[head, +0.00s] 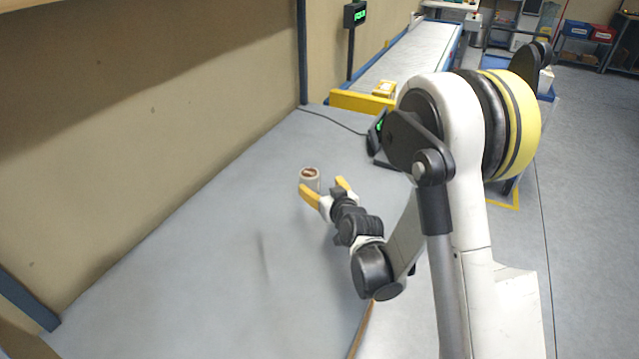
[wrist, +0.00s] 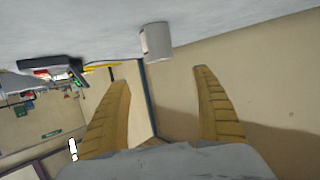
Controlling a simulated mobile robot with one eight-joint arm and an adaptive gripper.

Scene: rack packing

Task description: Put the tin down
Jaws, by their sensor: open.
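The tin (head: 310,176) is a small whitish cylinder with a brownish top, upright on the grey table. It also shows in the wrist view (wrist: 157,42), where the picture is upside down and the tin stands on the table surface at the top. My gripper (head: 321,183) is open, its two yellow fingers spread apart. In the wrist view the fingertips (wrist: 160,75) point toward the tin, with a gap between them and it. In the head view one finger partly overlaps the lower part of the tin.
The grey table (head: 200,260) is largely clear around the tin. A tan wall (head: 130,110) runs along its left side. A dark device (head: 376,135) with a cable and a yellow bar (head: 361,102) stand at the far end. A conveyor (head: 415,55) lies beyond.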

